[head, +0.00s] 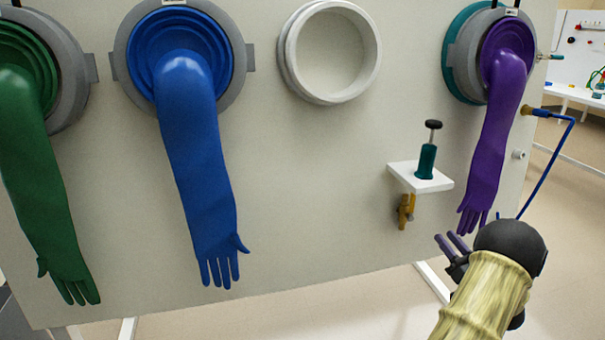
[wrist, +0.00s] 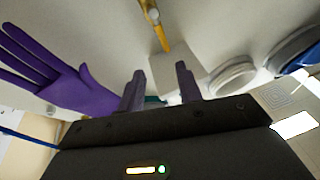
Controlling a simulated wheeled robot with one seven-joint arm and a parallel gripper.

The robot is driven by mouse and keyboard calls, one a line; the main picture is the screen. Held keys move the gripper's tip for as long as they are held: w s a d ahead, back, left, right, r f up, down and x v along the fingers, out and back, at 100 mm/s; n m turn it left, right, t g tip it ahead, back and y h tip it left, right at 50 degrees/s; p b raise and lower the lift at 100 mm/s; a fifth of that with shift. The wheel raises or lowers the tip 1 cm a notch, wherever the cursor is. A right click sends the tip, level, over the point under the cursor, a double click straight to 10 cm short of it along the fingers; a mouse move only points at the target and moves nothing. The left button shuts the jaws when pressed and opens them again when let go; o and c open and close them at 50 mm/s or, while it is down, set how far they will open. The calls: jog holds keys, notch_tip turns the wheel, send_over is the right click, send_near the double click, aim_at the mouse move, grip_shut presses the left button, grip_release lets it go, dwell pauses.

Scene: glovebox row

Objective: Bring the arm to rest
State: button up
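My gripper (head: 455,245) is at the lower right in the head view, in front of the panel and just below the purple glove's fingers. In the wrist view its two fingers (wrist: 160,88) stand apart with nothing between them, so it is open and empty. My arm reaches in from the bottom right of the head view. The purple glove (head: 497,130) hangs from the rightmost port; its hand also shows at the left in the wrist view (wrist: 75,90). I cannot tell the exact gap between glove and gripper.
A small white shelf (head: 420,178) with a teal pump (head: 426,160) juts from the panel (head: 310,190), a brass fitting (head: 405,211) below it. A blue glove (head: 197,160) and green glove (head: 40,180) hang left. An empty white ring port (head: 330,52) and blue hose (head: 550,165) also show.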

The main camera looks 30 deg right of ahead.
jog(key=w+a+r+g+h, duration=0.2)
jog(key=w+a+g, duration=0.3)
jog(key=w, duration=0.8)
jog(key=w+a+f+g, duration=0.1)
jog(key=w+a+g, duration=0.35)
jog(key=a, duration=0.95)
jog(key=s+a+f+n+g+y, duration=0.1)
jog(key=s+a+f+g, duration=0.2)
jog(key=a, duration=0.9)
jog(key=s+a+f+g+y, duration=0.1)
jog(key=s+a+g+y, duration=0.2)
jog(key=a, duration=0.8)
jog(key=s+a+f+n+g, duration=0.1)
jog(key=s+a+n+g, duration=0.15)
jog(key=s+a, duration=0.75)
jog(key=w+p+v, duration=0.2)
jog(key=p+v, duration=0.9)
jog(key=w+r+p+v, duration=0.1)
jog(key=w+p+v, duration=0.2)
jog(key=p+v, duration=0.8)
jog(key=w+r+p+v, duration=0.1)
jog(key=w+p+v, duration=0.1)
jog(key=p+v, duration=0.9)
jog(key=shift+w+d+g+p, duration=0.35)
jog(key=shift+d+p, duration=0.2)
jog(key=shift+d, duration=0.15)
jog(key=shift+m, duration=0.25)
